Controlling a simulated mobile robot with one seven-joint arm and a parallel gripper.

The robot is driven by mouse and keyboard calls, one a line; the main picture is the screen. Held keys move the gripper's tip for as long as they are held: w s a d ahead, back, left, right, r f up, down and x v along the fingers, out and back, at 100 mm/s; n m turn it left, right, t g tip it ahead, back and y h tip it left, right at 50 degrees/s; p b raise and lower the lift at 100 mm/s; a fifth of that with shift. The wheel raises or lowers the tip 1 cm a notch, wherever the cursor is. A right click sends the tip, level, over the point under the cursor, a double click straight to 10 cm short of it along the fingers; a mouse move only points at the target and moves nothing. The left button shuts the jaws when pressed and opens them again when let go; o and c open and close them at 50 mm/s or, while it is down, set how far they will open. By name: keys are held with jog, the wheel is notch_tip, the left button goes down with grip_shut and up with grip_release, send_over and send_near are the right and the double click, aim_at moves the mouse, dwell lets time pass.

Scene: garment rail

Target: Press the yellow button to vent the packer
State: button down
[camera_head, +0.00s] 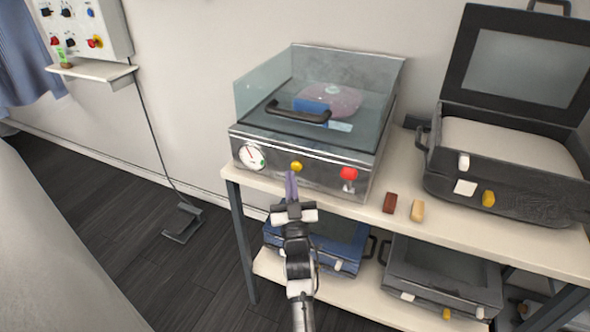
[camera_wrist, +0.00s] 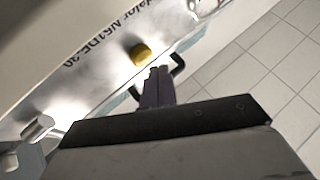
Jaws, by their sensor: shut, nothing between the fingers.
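The packer (camera_head: 310,150) is a metal box with a clear lid, standing on the left part of a shelf. Its yellow button (camera_head: 296,166) is on the front panel between a round gauge and a red knob. My gripper (camera_head: 291,174) is shut and empty, with its fingertips just below and in front of the yellow button. In the wrist view the yellow button (camera_wrist: 141,54) is above and slightly left of the shut fingertips (camera_wrist: 158,72). A small gap seems to separate them; I cannot tell its depth.
A round gauge (camera_head: 251,156) and a red knob (camera_head: 349,174) flank the button. A dark open case (camera_head: 500,170) stands at the right. A brown block (camera_head: 390,203) and a tan block (camera_head: 417,210) lie on the shelf (camera_head: 455,232). Cases lie on the lower shelf.

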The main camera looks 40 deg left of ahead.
jog(key=shift+s, duration=0.1)
jog(key=s+b, duration=0.1)
jog(key=s, duration=0.1)
jog(key=s+d, duration=0.1)
jog(key=s, duration=0.1)
jog(key=shift+s+d+b, duration=0.1)
jog(key=shift+s+b, duration=0.25)
jog(key=shift+b, duration=0.05)
dwell(0.8)
